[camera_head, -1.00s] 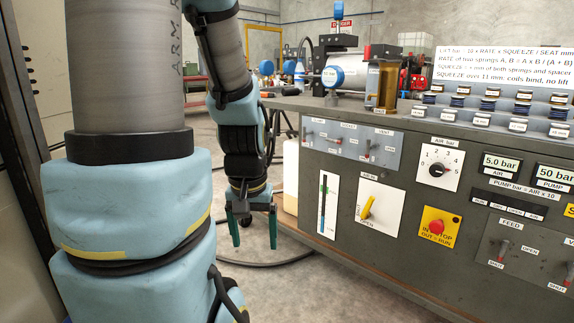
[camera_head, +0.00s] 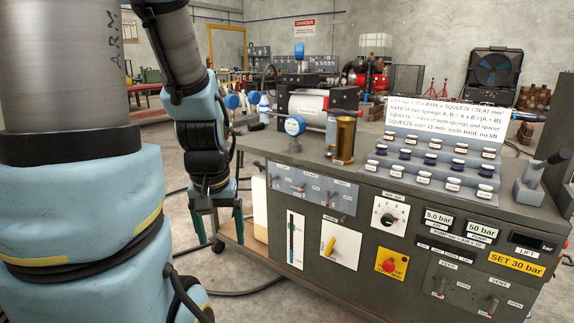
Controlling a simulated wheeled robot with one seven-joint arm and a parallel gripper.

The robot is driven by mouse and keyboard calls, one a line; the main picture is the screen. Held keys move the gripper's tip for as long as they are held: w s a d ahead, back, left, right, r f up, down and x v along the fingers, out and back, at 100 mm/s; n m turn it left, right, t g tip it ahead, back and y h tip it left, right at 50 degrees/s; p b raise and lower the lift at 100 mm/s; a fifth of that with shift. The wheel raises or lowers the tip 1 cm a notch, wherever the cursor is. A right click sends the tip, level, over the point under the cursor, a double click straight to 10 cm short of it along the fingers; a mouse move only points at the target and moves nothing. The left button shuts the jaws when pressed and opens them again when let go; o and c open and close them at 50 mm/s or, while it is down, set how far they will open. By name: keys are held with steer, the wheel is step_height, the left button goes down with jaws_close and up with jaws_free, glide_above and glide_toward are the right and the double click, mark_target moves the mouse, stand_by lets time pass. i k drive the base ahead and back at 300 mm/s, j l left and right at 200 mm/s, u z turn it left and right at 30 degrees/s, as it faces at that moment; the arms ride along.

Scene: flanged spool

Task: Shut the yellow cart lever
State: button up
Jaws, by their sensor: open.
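The yellow lever (camera_head: 328,246) is on a white plate on the front panel of the grey cart (camera_head: 372,278). It stands tilted, its upper end leaning right. The lower label by it read "OPEN" in the earlier frame; the plate's small print is too blurred to read now. My gripper (camera_head: 215,228) hangs with its teal fingers pointing down, left of the cart's front corner. Its fingers are apart, with nothing between them. It is well left of the lever and not touching it.
A red button on a yellow plate (camera_head: 391,264) and a black dial (camera_head: 387,218) sit right of the lever. Small levers (camera_head: 300,189) line the panel above. Springs, a brass cylinder (camera_head: 344,140) and a sign stand on top. Open floor lies before the cart.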

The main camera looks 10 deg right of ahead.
mark_target(329, 250)
steer(key=z, duration=1.45)
